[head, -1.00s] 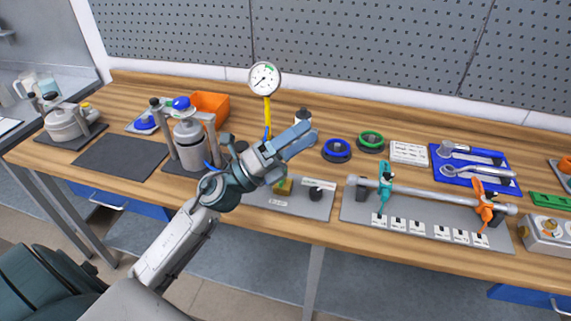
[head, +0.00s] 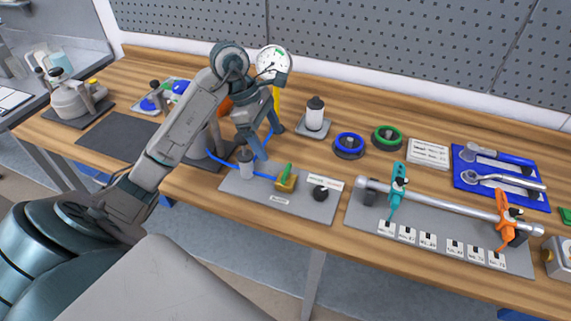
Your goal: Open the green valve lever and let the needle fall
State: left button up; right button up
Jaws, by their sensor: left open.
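The green valve lever (head: 287,171) stands up from a small yellow valve body (head: 286,185) on a grey plate. The lever is uncovered in view. The round white pressure gauge (head: 273,58) stands behind on a yellow stem, and my arm covers part of its lower dial. I cannot read its needle clearly. My left gripper (head: 268,141) points down with its fingers apart and empty. It appears behind and above the valve, slightly left of the lever, not visibly touching it. My right gripper is not in view.
A blue hose (head: 222,161) runs to the valve. A black knob (head: 321,191) and a small grey cylinder (head: 246,165) flank the valve on the plate (head: 270,205). A white bottle (head: 315,115) stands behind. A rail with teal and orange levers (head: 440,205) lies right.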

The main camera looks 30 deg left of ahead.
aim_at(286, 170)
pick_arm(q)
jog(key=b+x, duration=0.2)
jog(key=x, duration=0.7)
jog(key=shift+d, duration=0.1)
jog(key=shift+d+f, duration=0.15)
jog(key=shift+f, duration=0.25)
jog(key=c, duration=1)
